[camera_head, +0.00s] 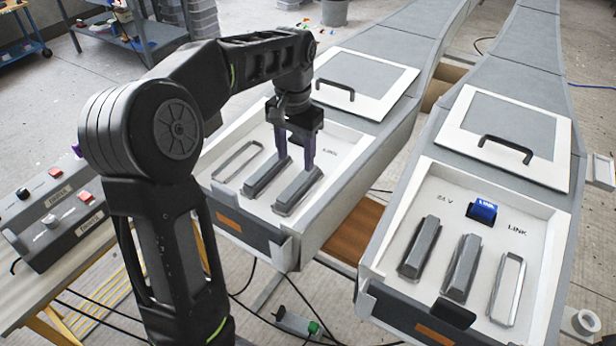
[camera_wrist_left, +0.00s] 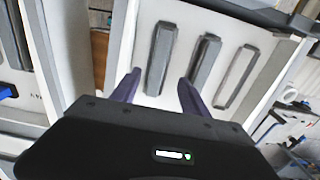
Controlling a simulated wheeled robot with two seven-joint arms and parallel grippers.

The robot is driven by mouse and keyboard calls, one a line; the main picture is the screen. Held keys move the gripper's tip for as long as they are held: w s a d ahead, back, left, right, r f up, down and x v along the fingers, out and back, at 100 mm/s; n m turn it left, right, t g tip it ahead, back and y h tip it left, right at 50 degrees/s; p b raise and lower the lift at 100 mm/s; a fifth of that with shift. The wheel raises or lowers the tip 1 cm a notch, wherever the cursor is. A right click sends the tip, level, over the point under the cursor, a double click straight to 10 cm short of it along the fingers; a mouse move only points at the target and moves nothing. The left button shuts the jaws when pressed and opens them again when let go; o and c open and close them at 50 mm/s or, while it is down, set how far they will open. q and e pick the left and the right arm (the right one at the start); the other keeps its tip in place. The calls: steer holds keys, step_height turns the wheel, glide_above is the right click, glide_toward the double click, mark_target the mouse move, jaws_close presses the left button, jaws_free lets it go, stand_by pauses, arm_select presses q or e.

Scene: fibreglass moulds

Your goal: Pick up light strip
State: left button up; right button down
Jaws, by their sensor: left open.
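Two grey light strips lie in the white recess of the left mould: a left one (camera_head: 266,176) and a right one (camera_head: 297,192). They also show in the left wrist view, where the right strip (camera_wrist_left: 160,58) appears between my fingers and the other strip (camera_wrist_left: 206,62) beyond the right finger. My left gripper (camera_head: 295,158) is open, pointing down at the far end of these strips; its purple fingers (camera_wrist_left: 157,88) hold nothing. Contact with the mould cannot be told. Two more strips (camera_head: 419,247) (camera_head: 462,267) lie in the right mould. My right gripper is not in view.
An empty outlined slot (camera_head: 237,161) is left of the strips, another (camera_head: 506,289) in the right mould. A blue block (camera_head: 482,211) sits behind the right strips. Black handles (camera_head: 335,90) (camera_head: 506,148) stand up. A control box (camera_head: 62,215) is at left; cables cross the floor.

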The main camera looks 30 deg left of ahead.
mark_target(298, 183)
arm_select(q)
steer(key=shift+s, duration=0.2)
steer(key=shift+w+f, duration=0.1)
steer(key=shift+f, duration=1.2)
steer(key=shift+f, duration=0.1)
steer(key=f, duration=0.2)
steer(key=f+p, duration=0.1)
steer(key=f, duration=0.2)
steer(key=shift+w+d, duration=0.1)
steer(key=shift+d, duration=0.1)
steer(key=shift+c, duration=0.4)
jaws_close()
